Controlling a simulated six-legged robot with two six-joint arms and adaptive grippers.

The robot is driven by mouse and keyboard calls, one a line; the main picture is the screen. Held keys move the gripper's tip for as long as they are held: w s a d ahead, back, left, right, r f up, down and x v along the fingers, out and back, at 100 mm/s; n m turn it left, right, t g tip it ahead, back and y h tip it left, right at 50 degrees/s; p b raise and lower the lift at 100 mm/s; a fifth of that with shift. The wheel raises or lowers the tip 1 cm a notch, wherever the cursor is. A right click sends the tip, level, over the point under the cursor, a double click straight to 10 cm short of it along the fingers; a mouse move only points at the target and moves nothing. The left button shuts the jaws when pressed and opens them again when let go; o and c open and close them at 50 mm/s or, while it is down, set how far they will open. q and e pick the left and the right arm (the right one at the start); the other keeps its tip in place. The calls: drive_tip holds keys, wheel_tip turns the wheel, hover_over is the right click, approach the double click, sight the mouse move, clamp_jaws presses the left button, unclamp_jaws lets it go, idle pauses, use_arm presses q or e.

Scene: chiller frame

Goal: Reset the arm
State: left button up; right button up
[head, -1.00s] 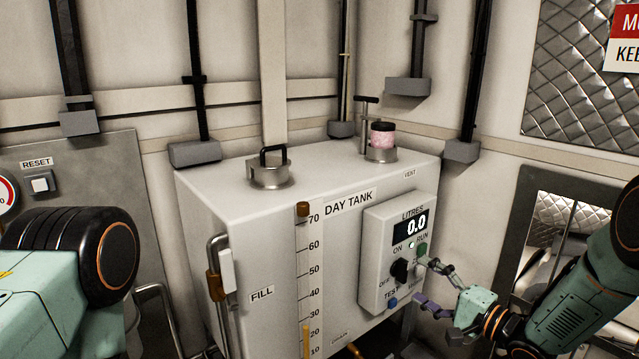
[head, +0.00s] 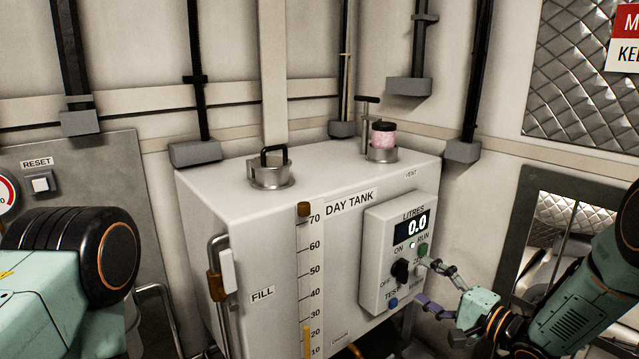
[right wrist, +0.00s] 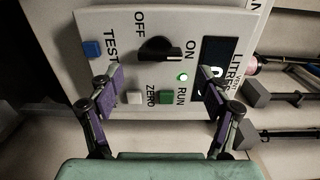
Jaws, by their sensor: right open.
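My right gripper (head: 428,284) is open and empty in front of the control box (head: 375,275) on the day tank (head: 235,190). In the right wrist view its two purple-padded fingers (right wrist: 160,100) stand wide apart, with the box face between and beyond them. The box has a black knob (right wrist: 159,50), a blue TEST button (right wrist: 92,49), a white ZERO button (right wrist: 134,97), a green button (right wrist: 166,97) and a lit green RUN lamp (right wrist: 183,77). The display (head: 411,227) reads 0.0. My left arm shows at the lower left; its gripper is out of view.
A RESET button (head: 40,184) is on the grey wall panel at left. A pipe handle (head: 218,270) runs down the tank's left side. Open floor is mostly hidden.

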sight(408, 273)
drive_tip(key=v, duration=0.9)
drive_tip(key=x, duration=1.2)
drive_tip(key=shift+w+a, duration=0.15)
drive_tip(key=shift+a, duration=0.2)
drive_tip(key=n+b, duration=0.2)
drive_tip(key=n, duration=0.9)
drive_tip(key=shift+r, duration=0.1)
drive_tip(key=shift+d+n+b, duration=0.1)
drive_tip(key=shift+n+b, duration=0.45)
drive_tip(key=shift+n, duration=0.55)
drive_tip(key=n, duration=0.1)
drive_tip(key=n+b, duration=0.1)
drive_tip(key=n, duration=0.1)
drive_tip(key=n+b, duration=0.1)
drive_tip(key=shift+s+n, duration=0.3)
drive_tip(key=shift+n, duration=0.1)
